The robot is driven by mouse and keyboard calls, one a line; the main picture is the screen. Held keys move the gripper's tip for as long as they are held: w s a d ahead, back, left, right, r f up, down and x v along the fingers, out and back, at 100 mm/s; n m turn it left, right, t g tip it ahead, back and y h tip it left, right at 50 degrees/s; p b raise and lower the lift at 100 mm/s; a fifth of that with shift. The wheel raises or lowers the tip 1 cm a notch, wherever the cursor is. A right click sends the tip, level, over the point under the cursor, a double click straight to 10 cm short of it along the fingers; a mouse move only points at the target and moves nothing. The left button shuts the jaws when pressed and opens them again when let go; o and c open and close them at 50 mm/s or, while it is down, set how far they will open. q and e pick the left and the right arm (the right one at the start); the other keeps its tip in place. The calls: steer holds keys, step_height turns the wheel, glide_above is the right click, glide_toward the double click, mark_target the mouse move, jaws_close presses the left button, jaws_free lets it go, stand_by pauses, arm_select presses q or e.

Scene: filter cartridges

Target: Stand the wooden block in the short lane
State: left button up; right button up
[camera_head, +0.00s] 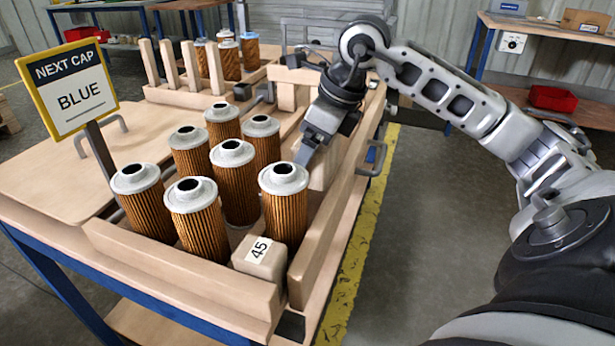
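A small pale wooden block (254,267) with a "45" label sits in the near right corner of the wooden tray (180,277), beside the front wall and the right wall. Its label is turned, and I cannot tell whether it stands or lies. Several pleated orange filter cartridges with light grey caps stand behind it; the nearest cartridge (284,215) is just behind the block. My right gripper (306,152) points down behind that cartridge, near the right wall and away from the block. Its fingertips are partly hidden, so its opening is unclear. My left gripper is out of view. I cannot identify the short lane for certain.
A yellow-framed sign (68,88) reading "NEXT CAP BLUE" stands at the left. A metal handle (376,158) juts from the table's right side. The left tabletop is mostly clear.

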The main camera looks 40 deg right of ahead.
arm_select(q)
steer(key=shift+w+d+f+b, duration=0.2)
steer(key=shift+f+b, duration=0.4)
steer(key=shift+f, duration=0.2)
arm_select(e)
steer(key=shift+w+f, duration=0.1)
steer(key=shift+f, duration=2.25)
steer(key=shift+f, duration=0.15)
steer(key=o, duration=1.1)
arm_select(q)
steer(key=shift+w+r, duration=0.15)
arm_select(e)
steer(key=shift+r, duration=0.3)
arm_select(q)
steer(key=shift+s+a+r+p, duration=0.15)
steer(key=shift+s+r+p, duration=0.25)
steer(key=shift+p, duration=0.2)
arm_select(e)
steer(key=v, duration=1.1)
steer(key=shift+r, duration=0.3)
